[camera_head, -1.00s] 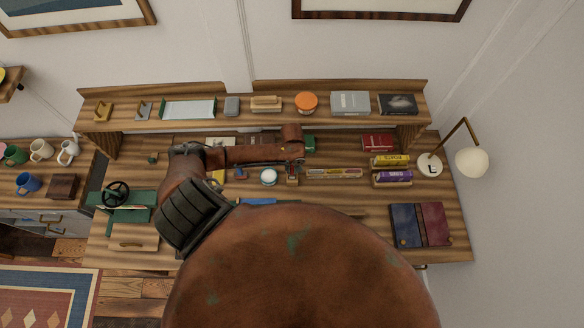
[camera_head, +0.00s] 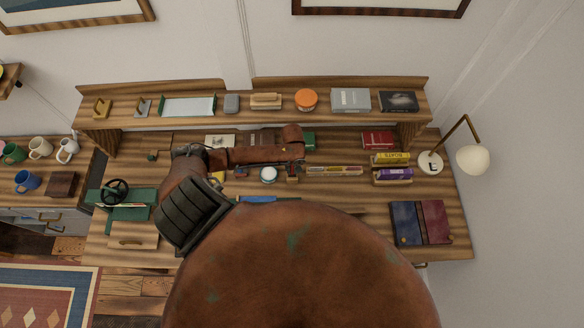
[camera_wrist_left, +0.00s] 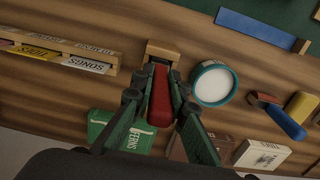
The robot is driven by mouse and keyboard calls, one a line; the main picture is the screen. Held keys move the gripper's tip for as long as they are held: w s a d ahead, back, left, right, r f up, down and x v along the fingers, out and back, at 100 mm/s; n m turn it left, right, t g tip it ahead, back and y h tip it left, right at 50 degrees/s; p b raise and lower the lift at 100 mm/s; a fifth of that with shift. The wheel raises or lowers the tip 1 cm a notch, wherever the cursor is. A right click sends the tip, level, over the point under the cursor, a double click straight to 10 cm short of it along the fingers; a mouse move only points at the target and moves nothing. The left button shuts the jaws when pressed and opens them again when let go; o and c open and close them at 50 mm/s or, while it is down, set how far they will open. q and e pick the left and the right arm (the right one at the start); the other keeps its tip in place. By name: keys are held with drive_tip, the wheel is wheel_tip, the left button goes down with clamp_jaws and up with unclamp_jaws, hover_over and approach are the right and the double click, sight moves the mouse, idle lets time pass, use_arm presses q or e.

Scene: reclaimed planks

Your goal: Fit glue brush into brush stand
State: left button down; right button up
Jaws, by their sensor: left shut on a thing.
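My left gripper (camera_wrist_left: 162,98) points down over the desk and is shut on the glue brush, whose red handle (camera_wrist_left: 160,100) shows between the fingers in the left wrist view. The brush stand (camera_wrist_left: 163,53), a small wooden block, lies right at the far end of the handle. The bristle end is hidden, so I cannot tell whether the brush is in the stand or just above it. In the head view the hand covers much of this spot, and the stand (camera_head: 292,179) shows only as a small patch below it. My right gripper is not in view.
A white glue pot (camera_wrist_left: 212,84) with a teal rim stands close beside the stand. A raised shelf (camera_head: 250,115) runs behind.

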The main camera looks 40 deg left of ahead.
use_arm(q)
drive_tip(key=shift+f, duration=0.75)
drive_tip(key=c, duration=1.8)
unclamp_jaws()
wheel_tip(320, 180, up, 11)
drive_tip(key=shift+r, duration=0.55)
